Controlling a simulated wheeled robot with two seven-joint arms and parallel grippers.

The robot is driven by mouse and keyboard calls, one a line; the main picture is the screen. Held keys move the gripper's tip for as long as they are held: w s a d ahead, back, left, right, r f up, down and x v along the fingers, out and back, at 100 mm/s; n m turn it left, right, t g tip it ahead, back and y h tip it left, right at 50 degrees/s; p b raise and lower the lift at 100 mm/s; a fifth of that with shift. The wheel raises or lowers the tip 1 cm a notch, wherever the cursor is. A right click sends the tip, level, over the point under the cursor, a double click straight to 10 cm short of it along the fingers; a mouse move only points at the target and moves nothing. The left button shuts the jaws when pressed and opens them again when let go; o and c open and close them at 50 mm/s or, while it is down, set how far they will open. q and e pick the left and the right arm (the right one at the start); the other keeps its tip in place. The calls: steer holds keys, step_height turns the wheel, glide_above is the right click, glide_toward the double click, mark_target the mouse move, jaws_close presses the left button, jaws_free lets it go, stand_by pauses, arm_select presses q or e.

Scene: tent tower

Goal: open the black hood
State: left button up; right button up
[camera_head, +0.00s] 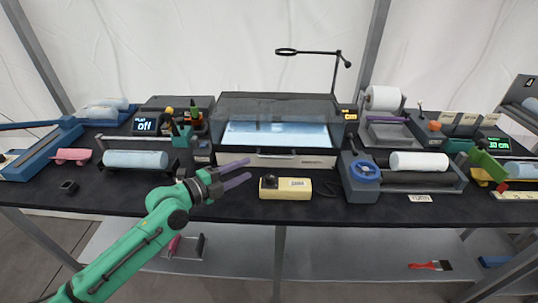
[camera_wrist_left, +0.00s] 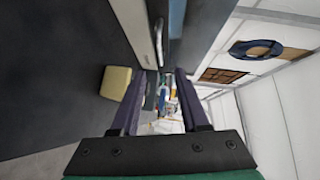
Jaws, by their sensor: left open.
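The black hood (camera_head: 230,107) is a dark-framed box with see-through panels over a lit white bed, at the back middle of the table. It looks closed, its front panel down. A thin bar handle (camera_head: 275,153) runs along its front lower edge; a pale bar that looks like this handle shows near the top of the left wrist view (camera_wrist_left: 159,38). My left gripper (camera_head: 243,171) is open with purple fingers, in front of the hood's lower left. Its fingers (camera_wrist_left: 161,90) are apart with nothing held; I cannot tell whether they touch the handle. My right gripper is not in view.
A cream block (camera_head: 286,188) sits just right of my left gripper. A roller machine with a blue wheel (camera_head: 365,170) stands to the right, a blue roll (camera_head: 136,159) to the left. A lamp arm (camera_head: 320,53) rises behind the hood. The front table strip (camera_head: 240,210) is clear.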

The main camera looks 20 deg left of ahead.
mark_target(273, 157)
arm_select(q)
steer(key=p+x, duration=0.1)
steer(key=x, duration=0.2)
steer(key=p+x, duration=0.1)
steer(key=x, duration=0.3)
steer(key=shift+w+d+r, duration=0.1)
steer(key=shift+r, duration=0.1)
steer(key=shift+p+x, duration=0.3)
steer(key=shift+x, duration=0.8)
steer(key=shift+w+d+f, duration=0.25)
steer(key=shift+w+f, duration=0.05)
steer(key=shift+f, duration=0.1)
steer(key=shift+a, duration=0.1)
jaws_close()
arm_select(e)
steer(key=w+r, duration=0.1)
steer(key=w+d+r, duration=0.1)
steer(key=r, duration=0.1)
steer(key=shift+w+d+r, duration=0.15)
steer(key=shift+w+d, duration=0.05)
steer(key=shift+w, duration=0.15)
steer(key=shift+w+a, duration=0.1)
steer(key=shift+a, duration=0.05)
